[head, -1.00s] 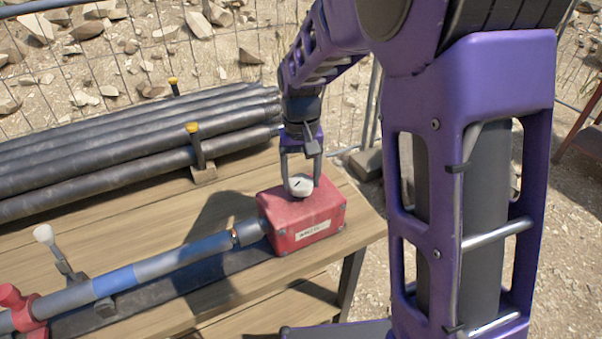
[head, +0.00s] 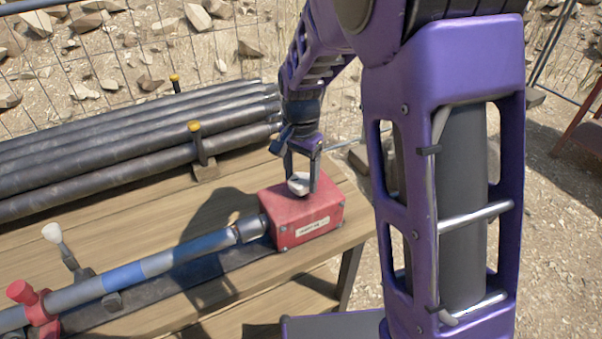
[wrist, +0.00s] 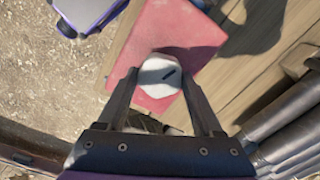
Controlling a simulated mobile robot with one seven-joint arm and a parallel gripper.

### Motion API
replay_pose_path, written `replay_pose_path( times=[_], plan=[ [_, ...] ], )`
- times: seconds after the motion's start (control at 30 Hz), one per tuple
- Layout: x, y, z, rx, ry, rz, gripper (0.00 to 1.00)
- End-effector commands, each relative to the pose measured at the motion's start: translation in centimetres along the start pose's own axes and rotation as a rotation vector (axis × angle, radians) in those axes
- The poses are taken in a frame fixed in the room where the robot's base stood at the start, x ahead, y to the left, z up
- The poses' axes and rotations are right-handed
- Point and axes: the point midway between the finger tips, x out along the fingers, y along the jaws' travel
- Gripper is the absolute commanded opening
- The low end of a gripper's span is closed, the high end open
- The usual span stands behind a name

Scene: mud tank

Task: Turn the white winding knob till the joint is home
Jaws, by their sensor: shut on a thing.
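The white winding knob (head: 299,184) sits on top of a red box (head: 285,208) at the table's right end. My gripper (head: 302,182) reaches down from above with one finger on each side of the knob, shut on it. In the wrist view the knob (wrist: 158,76) shows a dark slanted mark on its top, between my gripper's fingers (wrist: 160,88). The joint (head: 239,233) lies where the grey pipe (head: 185,257) with a blue band meets the fitting on the box's left side. I cannot make out a clear gap there.
A red clamp (head: 38,308) and a white-tipped lever (head: 52,233) stand along the pipe at left. Several dark pipes (head: 120,160) lie at the back of the wooden table (head: 200,210), held by yellow-capped posts. A wire fence stands behind.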

Motion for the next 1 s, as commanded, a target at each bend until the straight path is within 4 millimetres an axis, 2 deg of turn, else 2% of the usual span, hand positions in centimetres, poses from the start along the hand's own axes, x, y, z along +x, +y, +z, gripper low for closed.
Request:
replay_pose_path(
  times=[0.6,0.63,0.77,1.0],
  plan=[
    [-0.05,-0.05,-0.06,0.039,0.002,-0.002,0.12],
    [-0.06,-0.05,-0.06,0.039,0.002,-0.002,0.73],
    [-0.04,-0.03,-0.05,0.039,0.001,-0.002,0.96],
    [-0.02,-0.01,-0.02,0.038,0.000,-0.001,0.98]
  ],
)
